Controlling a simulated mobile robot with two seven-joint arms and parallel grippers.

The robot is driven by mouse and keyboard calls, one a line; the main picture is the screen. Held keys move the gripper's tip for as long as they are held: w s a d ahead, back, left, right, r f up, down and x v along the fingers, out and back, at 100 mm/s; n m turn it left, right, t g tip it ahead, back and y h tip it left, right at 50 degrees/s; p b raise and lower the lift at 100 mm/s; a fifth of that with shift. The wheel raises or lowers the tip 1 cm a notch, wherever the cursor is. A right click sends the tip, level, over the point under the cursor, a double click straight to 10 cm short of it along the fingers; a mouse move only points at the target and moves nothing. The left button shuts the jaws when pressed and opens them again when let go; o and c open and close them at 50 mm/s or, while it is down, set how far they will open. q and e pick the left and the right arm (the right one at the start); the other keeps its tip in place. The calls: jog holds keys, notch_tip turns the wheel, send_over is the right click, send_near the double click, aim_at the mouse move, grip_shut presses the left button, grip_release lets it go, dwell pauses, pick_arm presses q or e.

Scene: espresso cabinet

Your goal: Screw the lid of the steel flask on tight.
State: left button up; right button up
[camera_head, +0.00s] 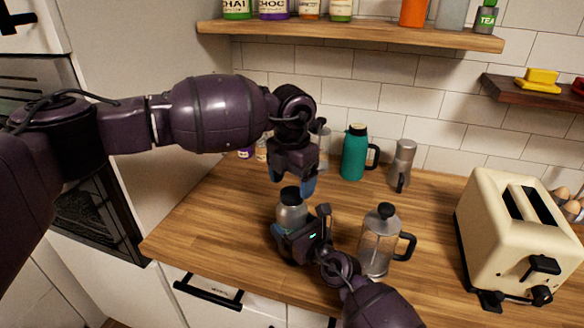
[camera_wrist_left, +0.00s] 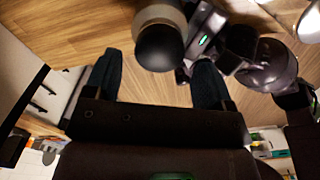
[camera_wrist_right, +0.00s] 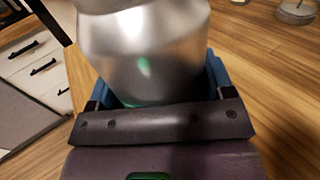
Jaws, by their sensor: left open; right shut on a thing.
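The steel flask (camera_head: 291,214) stands upright on the wooden counter, with its black lid (camera_head: 290,195) on top. My right gripper (camera_head: 298,230) is shut around the flask's body; the flask also fills the right wrist view (camera_wrist_right: 145,50) between the fingers. My left gripper (camera_head: 292,183) is open and points down just above the lid. In the left wrist view the round lid (camera_wrist_left: 160,47) shows between the two fingers, slightly beyond their tips. Whether the lid sits fully down on the flask I cannot tell.
A glass press pot (camera_head: 376,246) stands right of my right gripper. A cream toaster (camera_head: 505,235) is farther right. A teal jug (camera_head: 355,155) and a grey moka-like pot (camera_head: 402,165) stand behind. A wooden shelf (camera_head: 350,33) with jars hangs above.

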aim_at(292, 192)
pick_arm(q)
jog(key=shift+f, duration=1.85)
jog(key=c, duration=0.9)
jog(key=m, duration=0.9)
jog(key=shift+c, duration=0.2)
jog(key=o, duration=1)
